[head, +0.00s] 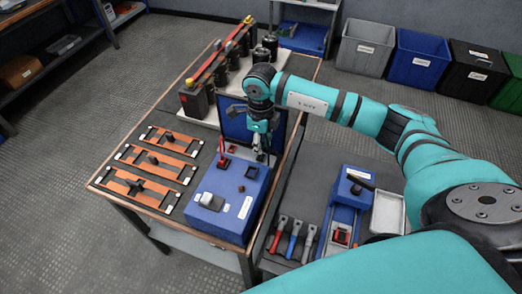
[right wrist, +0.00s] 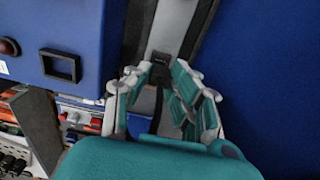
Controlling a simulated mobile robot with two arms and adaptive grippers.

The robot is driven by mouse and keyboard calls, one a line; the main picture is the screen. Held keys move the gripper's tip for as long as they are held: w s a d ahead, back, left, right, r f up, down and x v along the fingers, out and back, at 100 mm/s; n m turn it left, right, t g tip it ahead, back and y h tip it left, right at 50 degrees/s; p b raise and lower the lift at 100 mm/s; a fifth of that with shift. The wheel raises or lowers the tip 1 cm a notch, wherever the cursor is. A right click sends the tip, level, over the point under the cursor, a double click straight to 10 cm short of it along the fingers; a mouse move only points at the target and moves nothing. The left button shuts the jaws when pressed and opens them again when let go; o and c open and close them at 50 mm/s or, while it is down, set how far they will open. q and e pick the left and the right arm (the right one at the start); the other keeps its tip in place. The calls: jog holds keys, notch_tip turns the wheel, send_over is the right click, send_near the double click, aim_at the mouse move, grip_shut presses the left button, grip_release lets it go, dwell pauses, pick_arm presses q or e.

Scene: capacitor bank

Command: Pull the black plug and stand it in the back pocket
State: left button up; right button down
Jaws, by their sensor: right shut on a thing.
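My right gripper (head: 262,155) is above the back right part of the blue box (head: 226,196), pointing down. In the right wrist view its fingers (right wrist: 162,78) close around a small black piece, the black plug (right wrist: 160,60), in front of a grey strip. The plug is mostly hidden by the fingers; I cannot tell whether it is seated or lifted. A dark square pocket (head: 251,173) is in the box top. A framed square opening on a blue face also shows in the wrist view (right wrist: 60,65). My left gripper is not in view.
A dark-framed blue panel (head: 236,126) rises behind. Orange plates (head: 138,188) lie left. Capacitors (head: 194,101) stand at the back. Tools (head: 278,235) and a blue fixture (head: 347,205) are right.

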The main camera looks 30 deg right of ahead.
jog(key=shift+r+p, duration=0.7)
jog(key=shift+r, duration=0.65)
jog(key=shift+r, duration=0.1)
jog(key=shift+r+p, duration=0.75)
jog(key=shift+r, duration=0.4)
jog(key=shift+s+a+p, duration=0.45)
jog(key=shift+s+a, duration=1.2)
jog(key=shift+s, duration=0.15)
jog(key=shift+s+a+p, duration=0.4)
jog(key=shift+s+a, duration=1.25)
jog(key=shift+s, duration=0.15)
jog(key=shift+f, duration=0.15)
